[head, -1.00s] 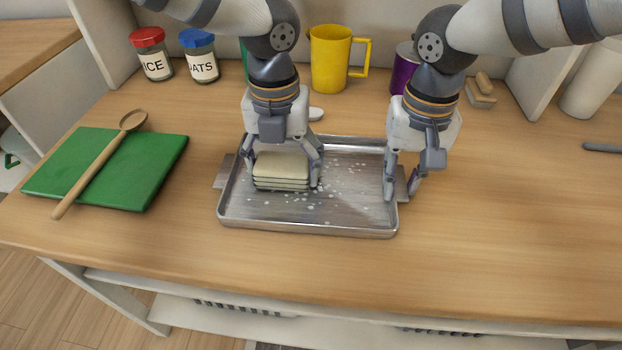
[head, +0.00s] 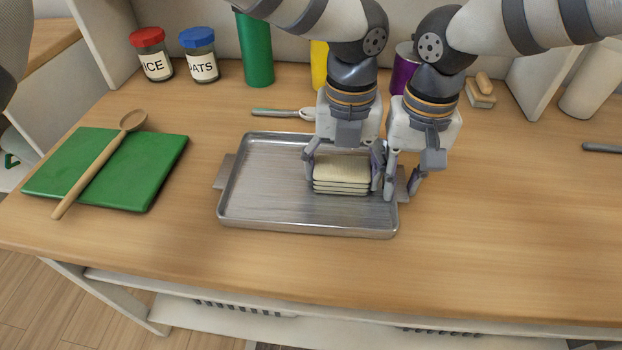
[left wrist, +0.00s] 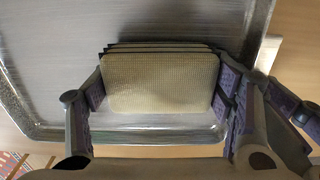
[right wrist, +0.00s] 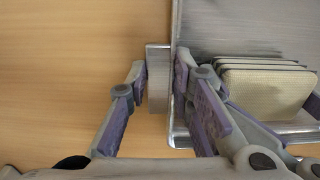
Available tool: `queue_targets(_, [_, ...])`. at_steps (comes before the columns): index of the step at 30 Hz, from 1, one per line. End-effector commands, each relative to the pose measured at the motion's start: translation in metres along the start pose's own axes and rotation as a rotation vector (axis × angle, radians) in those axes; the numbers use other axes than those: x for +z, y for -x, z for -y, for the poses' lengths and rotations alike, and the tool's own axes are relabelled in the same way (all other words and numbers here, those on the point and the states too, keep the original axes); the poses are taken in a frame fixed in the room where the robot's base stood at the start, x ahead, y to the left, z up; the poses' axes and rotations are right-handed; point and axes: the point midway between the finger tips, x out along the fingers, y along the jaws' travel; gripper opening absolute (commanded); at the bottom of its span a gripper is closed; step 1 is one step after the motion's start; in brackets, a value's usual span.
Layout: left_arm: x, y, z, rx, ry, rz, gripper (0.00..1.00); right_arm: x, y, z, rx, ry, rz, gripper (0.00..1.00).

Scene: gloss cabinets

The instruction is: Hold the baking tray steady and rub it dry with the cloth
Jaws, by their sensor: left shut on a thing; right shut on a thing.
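The metal baking tray (head: 265,185) lies flat on the wooden counter, with a flat handle at each end. Its visible surface looks free of droplets. The folded cream cloth (head: 341,174) rests on the right part of the tray floor. My left gripper (head: 343,178) is shut on the cloth's two sides; the left wrist view shows the cloth (left wrist: 160,84) between its fingers. My right gripper (head: 402,190) is shut on the tray's right handle; the right wrist view shows that handle (right wrist: 158,80) between its fingers. The two grippers are very close together.
A green board (head: 150,170) with a wooden spoon (head: 97,166) lies at the left. A green-handled utensil (head: 275,113) lies behind the tray. The right front counter is clear.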

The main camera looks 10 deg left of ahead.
Motion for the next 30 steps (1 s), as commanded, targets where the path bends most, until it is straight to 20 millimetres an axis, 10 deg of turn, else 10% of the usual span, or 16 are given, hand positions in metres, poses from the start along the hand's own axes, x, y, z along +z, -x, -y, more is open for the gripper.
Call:
queue_targets(20, [0.0,0.011,-0.05,0.0,-0.001,-0.001,0.52,0.0,0.0,0.0,0.0,0.0,0.0,0.0])
queue_targets(30, [0.001,0.052,-0.05,-0.001,0.0,0.002,0.52,0.0,0.0,0.0,0.0,0.0,0.0,0.0])
